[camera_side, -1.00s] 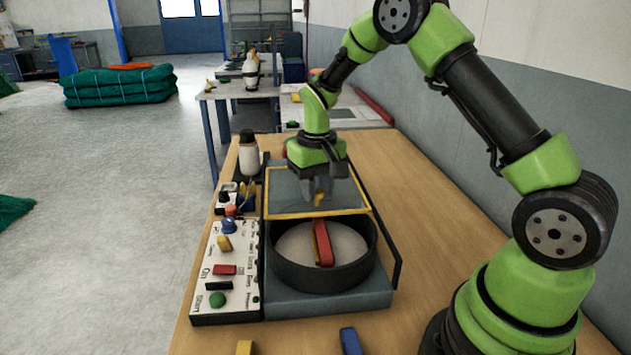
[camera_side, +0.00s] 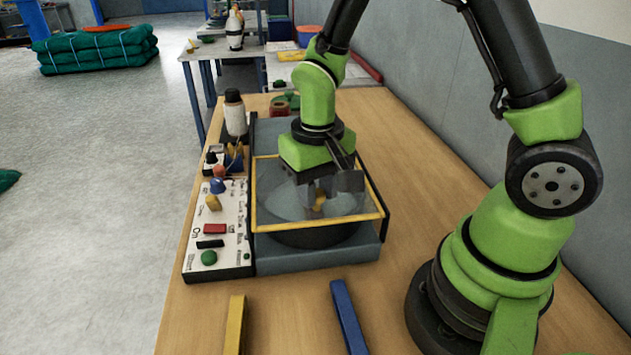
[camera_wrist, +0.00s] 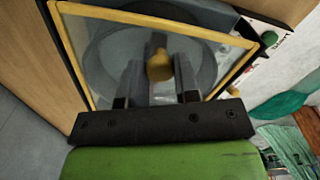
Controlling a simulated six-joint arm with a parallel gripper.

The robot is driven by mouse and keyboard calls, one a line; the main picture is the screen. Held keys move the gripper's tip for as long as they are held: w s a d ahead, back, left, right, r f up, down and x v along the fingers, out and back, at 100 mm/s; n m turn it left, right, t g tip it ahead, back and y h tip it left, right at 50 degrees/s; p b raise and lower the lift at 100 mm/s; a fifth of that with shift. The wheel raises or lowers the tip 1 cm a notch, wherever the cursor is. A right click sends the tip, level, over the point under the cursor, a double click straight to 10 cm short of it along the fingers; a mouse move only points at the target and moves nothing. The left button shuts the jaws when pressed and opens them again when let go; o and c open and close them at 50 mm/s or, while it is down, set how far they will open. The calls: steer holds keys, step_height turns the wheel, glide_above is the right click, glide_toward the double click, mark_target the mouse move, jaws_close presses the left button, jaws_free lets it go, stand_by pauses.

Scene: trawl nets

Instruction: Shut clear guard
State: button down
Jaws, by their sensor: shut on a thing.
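The clear guard (camera_side: 320,224) is a see-through pane in a yellow frame, lying over the round dark tub (camera_side: 305,238) of the machine. Its frame also shows in the wrist view (camera_wrist: 150,17). A yellow knob (camera_side: 319,204) stands on the guard. My gripper (camera_side: 318,196) is shut on this knob, with its fingers on both sides of it in the wrist view (camera_wrist: 158,72). The tub's round inside shows dimly through the pane. My gripper and wrist hide part of the guard's back.
A control panel (camera_side: 240,238) with a green button (camera_side: 209,258) and a red switch (camera_side: 215,229) is left of the tub. A white bottle (camera_side: 235,117) stands behind it. A yellow bar (camera_side: 234,325) and a blue bar (camera_side: 349,318) lie in front. The table right of the machine is clear.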

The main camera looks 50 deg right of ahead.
steer(key=shift+s+a, duration=0.15)
steer(key=shift+a, duration=0.05)
steer(key=c, duration=0.8)
jaws_free()
steer(key=shift+c, duration=0.2)
step_height(320, 180, up, 10)
steer(key=s+r+t+y, duration=0.2)
steer(key=s+r+t, duration=0.5)
steer(key=s+r, duration=0.2)
steer(key=shift+s+a, duration=0.15)
steer(key=shift+s, duration=0.8)
